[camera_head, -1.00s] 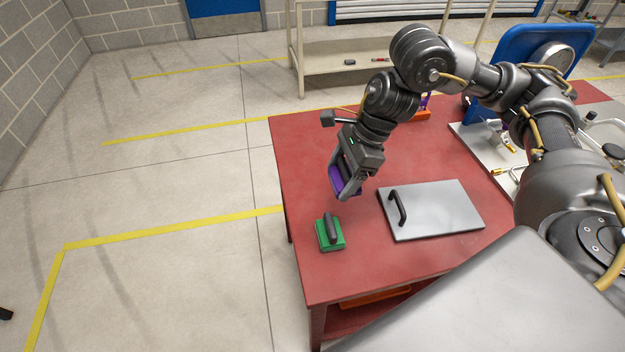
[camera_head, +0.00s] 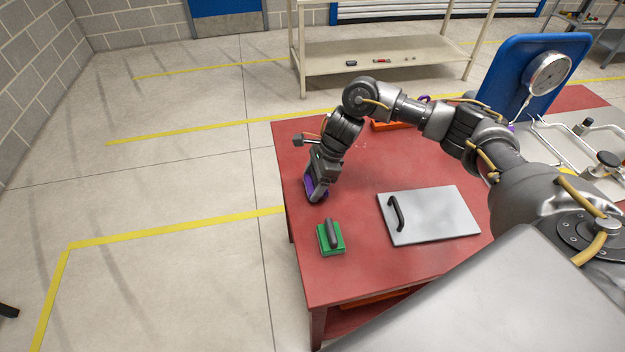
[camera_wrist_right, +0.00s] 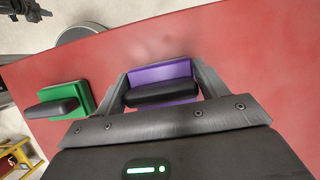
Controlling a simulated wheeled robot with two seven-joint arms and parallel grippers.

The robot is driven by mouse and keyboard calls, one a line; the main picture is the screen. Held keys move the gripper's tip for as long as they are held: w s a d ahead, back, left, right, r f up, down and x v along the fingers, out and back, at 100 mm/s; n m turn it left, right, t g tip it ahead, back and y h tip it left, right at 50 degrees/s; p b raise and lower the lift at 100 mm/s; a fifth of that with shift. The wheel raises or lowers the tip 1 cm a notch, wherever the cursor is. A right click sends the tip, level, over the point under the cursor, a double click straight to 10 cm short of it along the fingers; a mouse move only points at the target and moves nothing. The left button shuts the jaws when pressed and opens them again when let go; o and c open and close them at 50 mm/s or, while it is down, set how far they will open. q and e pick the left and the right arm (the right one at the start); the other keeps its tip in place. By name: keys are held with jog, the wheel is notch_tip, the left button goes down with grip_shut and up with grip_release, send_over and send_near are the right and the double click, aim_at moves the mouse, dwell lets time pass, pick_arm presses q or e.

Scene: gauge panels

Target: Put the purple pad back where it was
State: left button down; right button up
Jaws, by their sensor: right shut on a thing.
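The purple pad (camera_head: 316,188) has a dark handle and is at the left part of the red table, beyond the green pad. My right gripper (camera_head: 318,192) is shut on its handle; in the right wrist view the purple pad (camera_wrist_right: 163,75) shows between the two fingers. The pad is at or very close to the table top; I cannot tell whether it touches. The green pad (camera_head: 330,240), with its own dark handle, stands on the table nearer to me. It also shows at the left of the right wrist view (camera_wrist_right: 80,97).
The red table (camera_head: 350,275) has free room around the pads. A grey plate with a black handle (camera_head: 440,215) lies to the right. An orange tray (camera_head: 390,125) is at the back, and a blue panel with a gauge (camera_head: 530,75) stands at the right.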

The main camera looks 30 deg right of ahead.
jog(key=shift+f, duration=0.5)
pick_arm(q)
jog(key=shift+r, duration=0.35)
jog(key=shift+f, duration=0.1)
pick_arm(e)
jog(key=shift+f+b, duration=0.2)
jog(key=shift+b, duration=0.1)
jog(key=o, duration=0.9)
pick_arm(q)
jog(key=shift+f, duration=0.1)
pick_arm(e)
jog(key=shift+o, duration=0.2)
jog(key=shift+r, duration=0.1)
